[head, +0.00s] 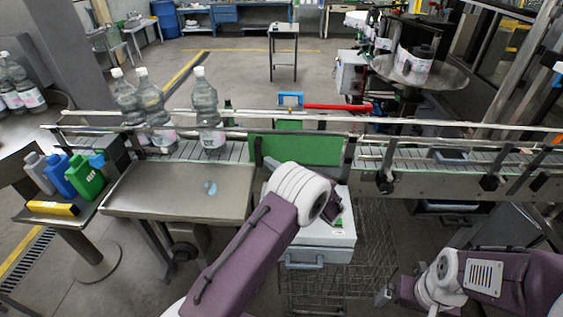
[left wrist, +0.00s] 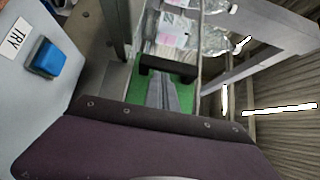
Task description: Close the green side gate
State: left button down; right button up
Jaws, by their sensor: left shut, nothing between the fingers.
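The green side gate (head: 300,149) is a flat panel with dark end strips, standing along the front side of the conveyor. Its lower left part is hidden by my left wrist. Green also shows in the left wrist view (left wrist: 188,98), with a black bar (left wrist: 168,66) across it. My left gripper (left wrist: 163,95) is shut and empty, its grey fingers in front of the green; I cannot tell whether they touch it. In the head view it is mostly hidden by my wrist. My right gripper (head: 385,296) is low at the right, away from the gate; its jaws are unclear.
Several clear bottles (head: 207,110) stand on the conveyor (head: 232,152) left of the gate. A steel tray (head: 178,190) lies in front of it. Jugs (head: 85,177) stand on a side table at left. A white box with a handle (head: 322,240) is below my left wrist.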

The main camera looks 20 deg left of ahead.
pick_arm(q)
jog(key=shift+a+f, duration=0.15)
jog(key=shift+a, duration=0.15)
jog(key=a+b, duration=0.1)
jog(key=a, duration=0.1)
jog(key=s+a+b, duration=0.1)
jog(key=a, duration=0.2)
jog(key=s+a+b, duration=0.1)
jog(key=a, duration=0.1)
jog(key=shift+s+a+f+b, duration=0.1)
jog(key=shift+a+f+b, duration=0.05)
jog(key=shift+a+b, duration=0.15)
jog(key=shift+s+a, duration=0.1)
jog(key=shift+a, duration=0.35)
jog(key=shift+d+r, duration=0.15)
jog(key=shift+r, duration=0.05)
